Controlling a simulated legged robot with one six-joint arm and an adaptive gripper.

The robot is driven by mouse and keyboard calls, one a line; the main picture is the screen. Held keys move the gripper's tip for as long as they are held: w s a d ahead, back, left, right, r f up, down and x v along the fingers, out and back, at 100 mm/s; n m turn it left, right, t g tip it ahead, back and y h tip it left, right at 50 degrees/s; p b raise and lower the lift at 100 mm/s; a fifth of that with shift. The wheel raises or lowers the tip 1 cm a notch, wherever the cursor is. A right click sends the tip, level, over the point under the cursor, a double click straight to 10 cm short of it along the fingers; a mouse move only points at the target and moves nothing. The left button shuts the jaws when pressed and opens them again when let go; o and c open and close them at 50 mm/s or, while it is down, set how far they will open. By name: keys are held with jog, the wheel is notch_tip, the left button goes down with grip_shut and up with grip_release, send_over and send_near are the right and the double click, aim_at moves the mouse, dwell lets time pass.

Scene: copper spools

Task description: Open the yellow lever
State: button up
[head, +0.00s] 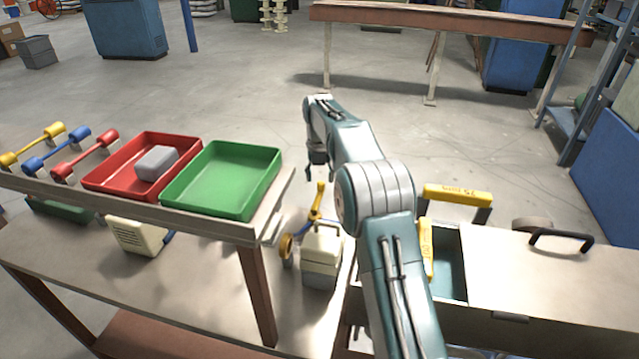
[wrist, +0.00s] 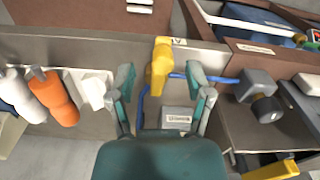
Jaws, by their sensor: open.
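My gripper (head: 316,172) points down just above the lever in the head view. In the wrist view my gripper (wrist: 163,82) is open, with one finger on each side of the lever's line. The lever appears between or just beyond the fingertips; I cannot tell whether they touch it.
A bench on the left holds a red tray (head: 101,180) with a grey block and a green tray (head: 266,192). A chest with a pale lid (head: 560,290) stands at the right. Orange (wrist: 55,98) and white cylinders lie left of my gripper in the wrist view. Open floor lies beyond.

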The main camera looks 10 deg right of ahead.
notch_tip(320, 180, up, 9)
dwell(0.3)
jog(key=shift+a+r, duration=0.1)
